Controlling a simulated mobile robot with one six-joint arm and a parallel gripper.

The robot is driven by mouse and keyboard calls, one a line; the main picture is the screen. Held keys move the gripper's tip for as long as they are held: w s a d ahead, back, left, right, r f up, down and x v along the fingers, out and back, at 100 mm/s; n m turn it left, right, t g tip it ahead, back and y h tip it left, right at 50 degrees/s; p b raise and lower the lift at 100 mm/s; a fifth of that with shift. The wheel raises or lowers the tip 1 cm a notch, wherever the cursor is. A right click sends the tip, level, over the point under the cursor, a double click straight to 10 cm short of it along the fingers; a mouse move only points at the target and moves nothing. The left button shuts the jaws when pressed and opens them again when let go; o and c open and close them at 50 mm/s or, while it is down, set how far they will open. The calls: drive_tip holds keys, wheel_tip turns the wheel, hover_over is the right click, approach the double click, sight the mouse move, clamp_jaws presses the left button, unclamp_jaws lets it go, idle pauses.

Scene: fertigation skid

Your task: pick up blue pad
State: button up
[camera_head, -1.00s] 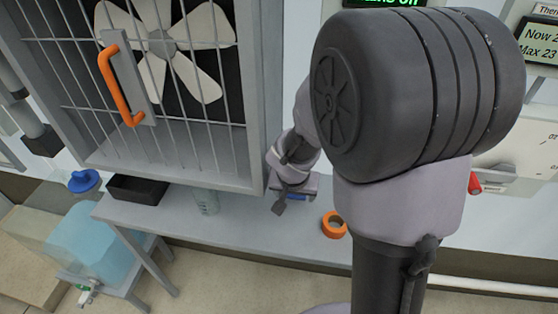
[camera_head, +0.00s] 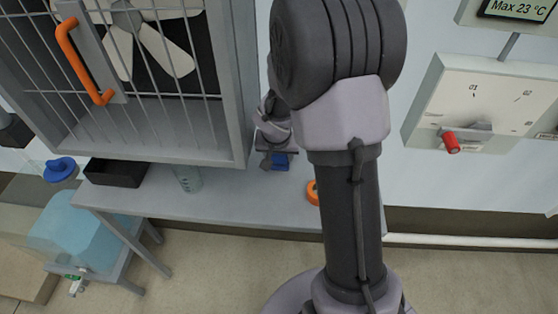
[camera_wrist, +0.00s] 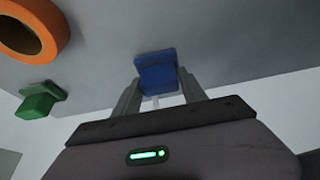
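The blue pad (camera_wrist: 157,74) sits between the two fingertips of my gripper (camera_wrist: 160,88) in the wrist view, with a finger against each side. My gripper looks shut on the pad. I cannot tell how much room there is between the pad and the bench top.
A green pad (camera_wrist: 40,98) and an orange ring (camera_wrist: 32,28) are on the bench (camera_head: 230,205). A clear beaker (camera_head: 188,180) and a black tray (camera_head: 115,173) stand to the left. The fan cage (camera_head: 150,150) overhangs the bench.

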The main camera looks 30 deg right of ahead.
drive_tip(key=c, duration=0.8)
drive_tip(key=shift+r, duration=0.3)
wheel_tip(320, 180, up, 4)
drive_tip(key=p, duration=0.3)
drive_tip(key=shift+f, duration=0.15)
drive_tip(key=s+d, duration=0.1)
drive_tip(key=s, duration=0.4)
drive_tip(key=s+d, duration=0.1)
drive_tip(key=s, duration=0.4)
drive_tip(key=s+d, duration=0.1)
drive_tip(key=s, duration=0.4)
drive_tip(key=shift+s+r+b, duration=0.35)
drive_tip(key=shift+s+r, duration=0.05)
drive_tip(key=o, duration=0.8)
drive_tip(key=shift+c, duration=0.2)
drive_tip(key=c, duration=0.6)
